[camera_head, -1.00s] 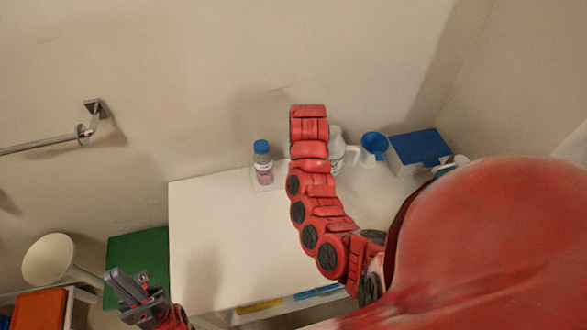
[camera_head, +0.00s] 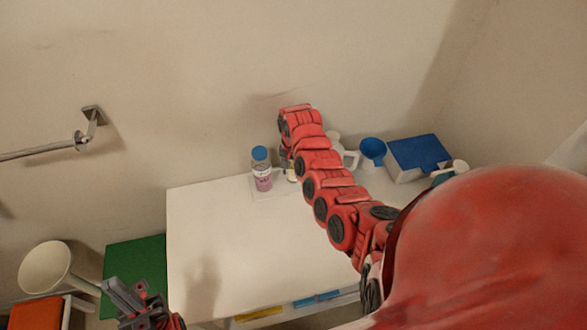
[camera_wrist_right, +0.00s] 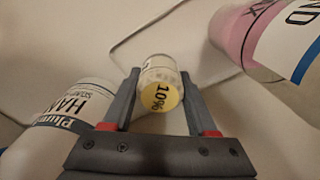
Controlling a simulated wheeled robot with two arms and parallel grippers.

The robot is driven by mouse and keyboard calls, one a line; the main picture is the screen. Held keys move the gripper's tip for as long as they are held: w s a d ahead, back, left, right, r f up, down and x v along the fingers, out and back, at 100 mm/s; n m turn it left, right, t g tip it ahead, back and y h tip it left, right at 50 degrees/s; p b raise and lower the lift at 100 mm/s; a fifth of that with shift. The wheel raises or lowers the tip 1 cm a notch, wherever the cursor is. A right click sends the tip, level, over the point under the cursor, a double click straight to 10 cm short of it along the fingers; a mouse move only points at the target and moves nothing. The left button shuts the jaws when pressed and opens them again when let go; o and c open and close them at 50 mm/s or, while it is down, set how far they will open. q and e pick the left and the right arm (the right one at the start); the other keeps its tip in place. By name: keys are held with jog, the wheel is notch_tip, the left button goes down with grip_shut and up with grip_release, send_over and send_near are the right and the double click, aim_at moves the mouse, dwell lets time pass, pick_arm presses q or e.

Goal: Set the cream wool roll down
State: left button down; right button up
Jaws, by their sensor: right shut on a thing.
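The cream wool roll (camera_wrist_right: 160,85), a small pale cylinder with a yellow end marked "10%", sits between the fingers of my right gripper (camera_wrist_right: 158,92) in the right wrist view. The gripper is shut on it. In the head view a small cream bit of it (camera_head: 292,175) shows below my right arm, close to the white table top (camera_head: 225,240). I cannot tell whether it touches the surface. My right fingers are mostly hidden by the arm there. My left gripper (camera_head: 132,294) is at the lower left, away from the table; its opening is unclear.
A blue-capped bottle with pink contents (camera_head: 262,172) stands just left of the roll. A white pump bottle (camera_wrist_right: 65,125) is close on its other side. A blue cup (camera_head: 372,152) and a blue-topped box (camera_head: 418,157) stand further right. The table's front left is clear.

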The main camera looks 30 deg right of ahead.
jog(key=shift+f, duration=0.1)
jog(key=shift+f, duration=0.15)
jog(key=o, duration=1.4)
jog(key=shift+c, duration=0.2)
